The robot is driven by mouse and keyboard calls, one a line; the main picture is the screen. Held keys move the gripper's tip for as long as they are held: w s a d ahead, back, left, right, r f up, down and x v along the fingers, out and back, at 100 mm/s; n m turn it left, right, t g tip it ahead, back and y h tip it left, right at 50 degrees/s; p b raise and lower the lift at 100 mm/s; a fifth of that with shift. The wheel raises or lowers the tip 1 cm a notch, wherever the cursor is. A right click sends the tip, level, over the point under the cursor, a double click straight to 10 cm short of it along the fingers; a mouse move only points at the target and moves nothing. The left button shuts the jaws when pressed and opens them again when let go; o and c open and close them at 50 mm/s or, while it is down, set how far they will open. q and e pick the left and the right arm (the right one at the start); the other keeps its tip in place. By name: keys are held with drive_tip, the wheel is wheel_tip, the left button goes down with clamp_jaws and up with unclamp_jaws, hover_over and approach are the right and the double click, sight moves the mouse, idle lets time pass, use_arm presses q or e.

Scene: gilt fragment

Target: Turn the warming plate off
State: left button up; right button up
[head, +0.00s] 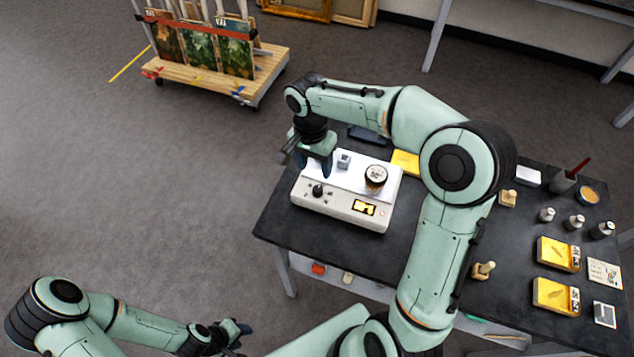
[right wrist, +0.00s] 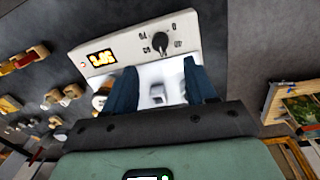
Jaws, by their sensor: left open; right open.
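The knob's exact setting is too small to tell. A jar (head: 375,176) and a small grey cube (head: 343,160) stand on the plate's top. My right gripper (head: 315,170) is open, pointing down above the plate's left end, apart from the knob. My left gripper (head: 238,335) is open and empty, away from the table.
Yellow boxes (head: 555,295), small bottles (head: 574,222) and wooden pieces (head: 484,270) stand on the table's right part. A wooden cart (head: 220,85) with framed pictures stands at the back left. The floor left of the table is clear.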

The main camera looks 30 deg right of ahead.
sight(317, 188)
drive_tip(key=f, duration=0.9)
drive_tip(key=shift+s+d+f, duration=0.15)
drive_tip(key=shift+d, duration=0.1)
clamp_jaws()
